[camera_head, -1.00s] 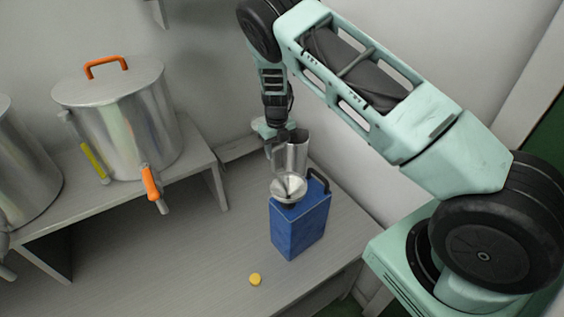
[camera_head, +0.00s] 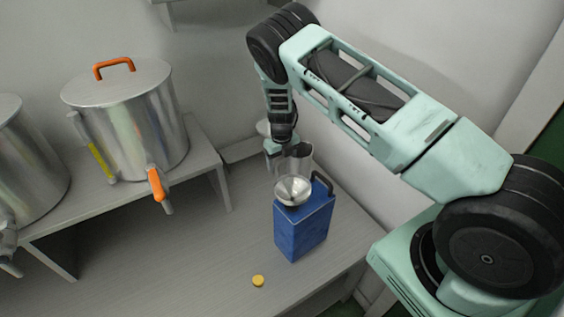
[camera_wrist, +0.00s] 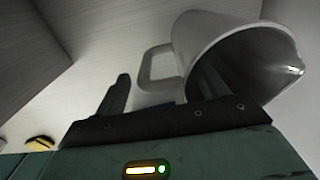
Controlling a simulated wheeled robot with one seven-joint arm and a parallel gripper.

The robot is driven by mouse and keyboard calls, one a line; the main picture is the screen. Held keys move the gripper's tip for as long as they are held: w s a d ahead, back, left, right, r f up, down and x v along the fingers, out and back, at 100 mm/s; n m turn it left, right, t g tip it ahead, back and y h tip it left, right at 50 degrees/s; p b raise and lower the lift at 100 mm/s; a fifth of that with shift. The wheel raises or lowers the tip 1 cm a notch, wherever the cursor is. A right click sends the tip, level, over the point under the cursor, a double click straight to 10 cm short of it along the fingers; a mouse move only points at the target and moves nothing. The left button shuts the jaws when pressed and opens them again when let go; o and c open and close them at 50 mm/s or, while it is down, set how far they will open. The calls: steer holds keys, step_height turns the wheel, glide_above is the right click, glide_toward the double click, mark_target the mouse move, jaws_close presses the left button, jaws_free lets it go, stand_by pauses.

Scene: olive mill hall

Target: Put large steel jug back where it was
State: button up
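The large steel jug (camera_head: 303,158) is in the air, directly above and behind a steel funnel (camera_head: 292,191). The funnel sits in the top of a blue can (camera_head: 303,236). My gripper (camera_head: 274,148) is at the jug's upper left. In the wrist view the jug (camera_wrist: 226,38) shows its open mouth and a loop handle, with the fingers (camera_wrist: 160,88) around the handle area. The fingers look shut on the jug, though the contact itself is hidden. The jug looks tilted; its contents cannot be seen.
A yellow cap (camera_head: 258,281) lies on the grey bench (camera_head: 180,262) in front of the can. A steel urn (camera_head: 135,130) with orange handles stands on a raised grey shelf (camera_head: 206,165) at left, beside another urn (camera_head: 30,175). The bench between shelf and can is clear. A wall is close behind.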

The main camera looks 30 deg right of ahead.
step_height(320, 180, up, 12)
steer(key=b, duration=0.2)
steer(key=s+a+r+n+g+y, duration=0.1)
steer(key=s+a+r+n, duration=0.6)
steer(key=s+a+n, duration=0.3)
steer(key=s+a+r+n+y, duration=0.2)
steer(key=s+a+r+n, duration=0.4)
steer(key=s+a+n, duration=0.35)
steer(key=s+a+r+n+h, duration=0.1)
steer(key=s+r+n, duration=0.1)
steer(key=s+n, duration=0.7)
steer(key=s+a+r+n+t+h, duration=0.1)
steer(key=s+r+n, duration=0.2)
steer(key=s+n, duration=0.7)
steer(key=n, duration=0.5)
steer(key=shift+s+a+r, duration=0.15)
steer(key=shift+s+r, duration=0.05)
steer(key=shift+s, duration=0.1)
